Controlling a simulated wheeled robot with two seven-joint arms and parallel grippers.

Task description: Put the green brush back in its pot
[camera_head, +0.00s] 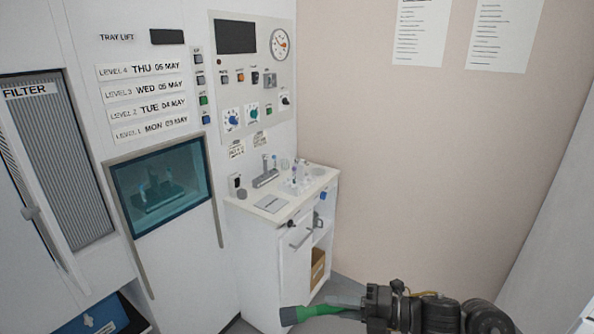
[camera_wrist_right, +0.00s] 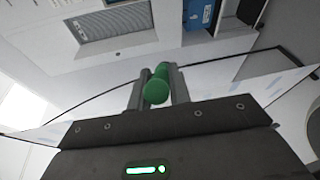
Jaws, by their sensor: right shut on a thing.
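The green brush (camera_head: 300,314) is at the bottom of the head view, held out to the left of my right gripper (camera_head: 343,302). That gripper is shut on it, low in front of the white cabinet. In the right wrist view the brush (camera_wrist_right: 156,91) shows as rounded green ends between the two grey fingers. I cannot pick out its pot for sure; small items (camera_head: 299,181) on the counter are too small to tell apart. My left gripper is not in view.
A white cabinet (camera_head: 263,262) with a sink tap (camera_head: 266,178) and an open lower shelf stands in the corner. A wall panel of dials and the tray lift window (camera_head: 163,188) are to its left.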

